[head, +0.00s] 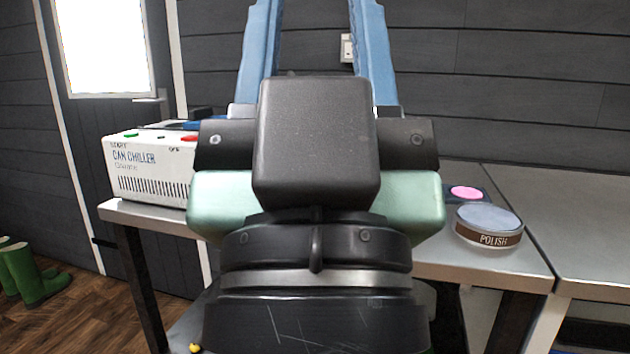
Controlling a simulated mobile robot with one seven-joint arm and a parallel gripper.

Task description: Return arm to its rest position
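My gripper (316,22) fills the middle of the head view, pointing up the picture. Its two blue fingers stand wide apart, with the dark wall visible between them. Nothing shows in the gap, but the fingertips run up to the top edge, so the very ends may be cut off. The black wrist of my arm is below, close to the camera, and hides the middle of the metal table (460,262) behind it. Pale green parts show on both sides of the wrist.
A white can chiller (150,180) stands on the table's left end. A round polish tin (489,226) and a pink disc (466,193) on a dark base are at the right. Another metal table (590,240) adjoins there. Green boots (35,275) stand on the floor at left.

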